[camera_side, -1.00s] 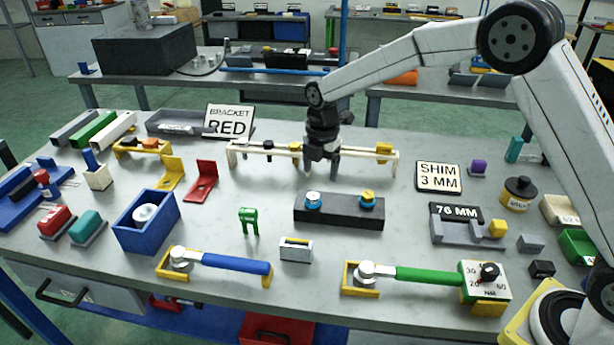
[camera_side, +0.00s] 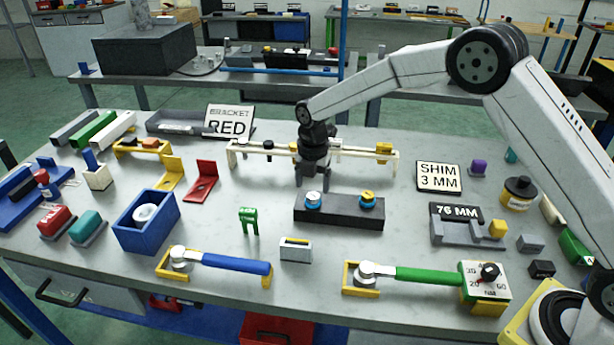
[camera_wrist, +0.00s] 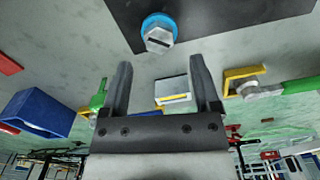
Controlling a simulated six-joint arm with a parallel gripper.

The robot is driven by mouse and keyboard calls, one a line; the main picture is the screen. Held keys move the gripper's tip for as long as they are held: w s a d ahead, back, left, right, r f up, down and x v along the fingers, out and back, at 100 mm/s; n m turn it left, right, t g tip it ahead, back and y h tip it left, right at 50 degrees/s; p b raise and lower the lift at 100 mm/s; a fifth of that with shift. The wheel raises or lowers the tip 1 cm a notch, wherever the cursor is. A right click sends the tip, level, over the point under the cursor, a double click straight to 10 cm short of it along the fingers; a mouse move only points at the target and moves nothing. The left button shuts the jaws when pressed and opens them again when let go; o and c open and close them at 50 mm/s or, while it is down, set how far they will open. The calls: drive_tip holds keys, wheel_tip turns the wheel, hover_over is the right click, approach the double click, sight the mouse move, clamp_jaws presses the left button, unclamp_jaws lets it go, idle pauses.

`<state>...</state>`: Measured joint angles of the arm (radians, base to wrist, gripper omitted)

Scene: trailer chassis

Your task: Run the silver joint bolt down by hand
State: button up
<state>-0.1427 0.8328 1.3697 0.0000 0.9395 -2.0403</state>
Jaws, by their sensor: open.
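A silver hex-headed bolt (camera_wrist: 158,42) with a dark slot sits on a blue ring (camera_wrist: 160,22) on a dark block; it is at the block's left end in the side view (camera_side: 313,199). A yellow-topped piece (camera_side: 368,198) sits at the block's right end. My gripper (camera_side: 312,184) is open and empty, pointing down just behind the silver bolt. In the wrist view the bolt lies beyond the open fingertips (camera_wrist: 162,70), roughly centred between them. Neither finger appears to touch it.
The dark block (camera_side: 340,217) stands mid-table. A long white frame (camera_side: 240,151) is close behind my gripper. In front are a small grey box (camera_side: 296,250), a green clip (camera_side: 249,219), a blue-handled wrench (camera_side: 235,263) and a green-handled wrench (camera_side: 430,275).

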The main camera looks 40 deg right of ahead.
sight(312, 197)
drive_tip(key=shift+f, duration=1.8)
clamp_jaws()
drive_tip(key=shift+m, duration=0.3)
